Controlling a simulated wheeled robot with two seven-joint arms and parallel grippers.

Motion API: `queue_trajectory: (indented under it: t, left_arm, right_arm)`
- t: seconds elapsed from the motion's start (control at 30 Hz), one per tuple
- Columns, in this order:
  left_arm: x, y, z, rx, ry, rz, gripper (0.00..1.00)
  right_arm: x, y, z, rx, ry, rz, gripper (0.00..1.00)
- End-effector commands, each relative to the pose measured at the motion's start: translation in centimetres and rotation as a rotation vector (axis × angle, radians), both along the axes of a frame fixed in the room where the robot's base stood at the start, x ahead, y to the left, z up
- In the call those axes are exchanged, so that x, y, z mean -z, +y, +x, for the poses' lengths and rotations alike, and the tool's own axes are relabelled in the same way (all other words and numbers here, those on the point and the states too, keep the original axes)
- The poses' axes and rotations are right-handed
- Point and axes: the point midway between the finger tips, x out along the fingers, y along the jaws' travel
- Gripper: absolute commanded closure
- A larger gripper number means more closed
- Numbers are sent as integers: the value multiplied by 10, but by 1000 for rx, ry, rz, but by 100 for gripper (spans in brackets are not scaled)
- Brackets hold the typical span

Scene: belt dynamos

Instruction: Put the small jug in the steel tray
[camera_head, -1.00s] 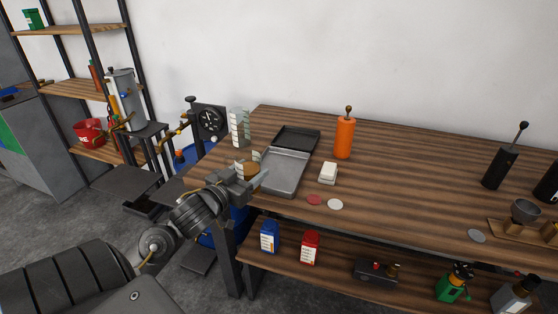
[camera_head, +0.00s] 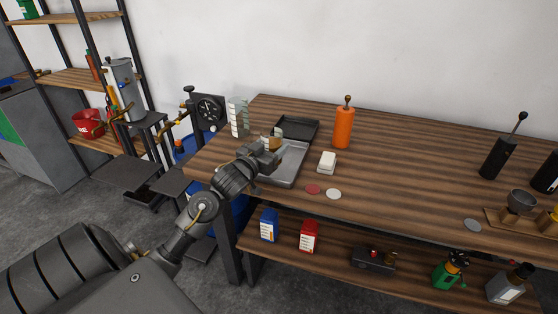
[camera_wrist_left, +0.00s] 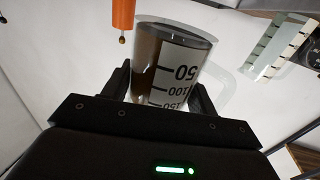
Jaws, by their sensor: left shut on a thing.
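The small jug (camera_wrist_left: 172,60) is clear with black volume marks and brown showing through it. In the left wrist view it sits between the two fingers of my left gripper (camera_wrist_left: 165,90), which is shut on it. In the head view my left gripper (camera_head: 272,152) is over the left part of the steel tray (camera_head: 291,167), and the jug (camera_head: 268,138) is mostly hidden behind it. I cannot tell whether the jug touches the tray. The tray is shallow, grey and rectangular, lying on the wooden table. My right gripper is not in view.
A black tray (camera_head: 298,127) lies just behind the steel tray. A taller marked jug (camera_head: 238,118) stands to the left. An orange bottle (camera_head: 343,128) and a white block (camera_head: 327,160) are to the right. Red and white discs lie in front. The table's middle is clear.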

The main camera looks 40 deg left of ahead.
Motion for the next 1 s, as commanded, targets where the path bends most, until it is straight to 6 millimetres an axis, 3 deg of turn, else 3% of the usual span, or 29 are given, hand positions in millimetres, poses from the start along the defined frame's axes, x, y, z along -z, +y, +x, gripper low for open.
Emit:
queue_trajectory:
  t: [0.2, 0.43, 0.7, 1.0]
  left_arm:
    - [21, -2, 19, -1, -3, 0, 77]
    - [26, -3, 23, 0, -5, 1, 77]
    - [57, -3, 26, -2, -3, 0, 77]
    - [60, -3, 26, -1, -5, 2, 77]
  right_arm:
    - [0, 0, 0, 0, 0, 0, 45]
    - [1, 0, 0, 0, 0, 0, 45]
    - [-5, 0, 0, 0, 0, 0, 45]
    - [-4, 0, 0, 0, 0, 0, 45]
